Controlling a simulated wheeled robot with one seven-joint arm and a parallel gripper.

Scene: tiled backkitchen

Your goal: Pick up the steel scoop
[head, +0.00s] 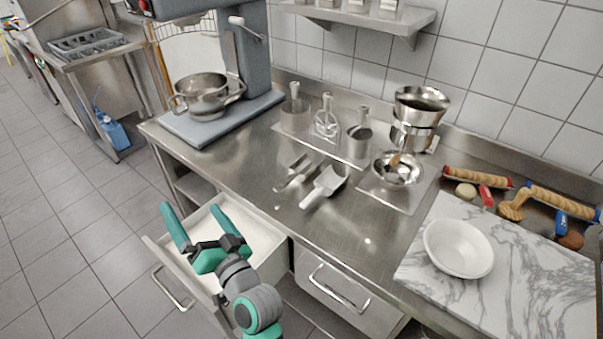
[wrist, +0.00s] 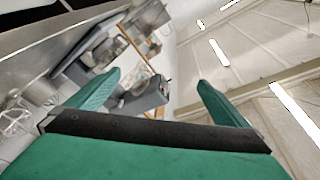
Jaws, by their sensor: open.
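The steel scoop (head: 325,184) lies on the steel counter in the head view, with its pale handle toward the front and its bowl toward the back right. My gripper (head: 196,212) is open and empty. It is above the open drawer at the counter's front left, apart from the scoop and to its left. In the wrist view my open fingers (wrist: 158,95) frame the mixer and the upper room; the scoop is not seen there.
An open drawer (head: 156,250) sticks out below my gripper. A marble board (head: 420,262) holds a white bowl (head: 458,249). A mixer (head: 240,60) stands at the back left.

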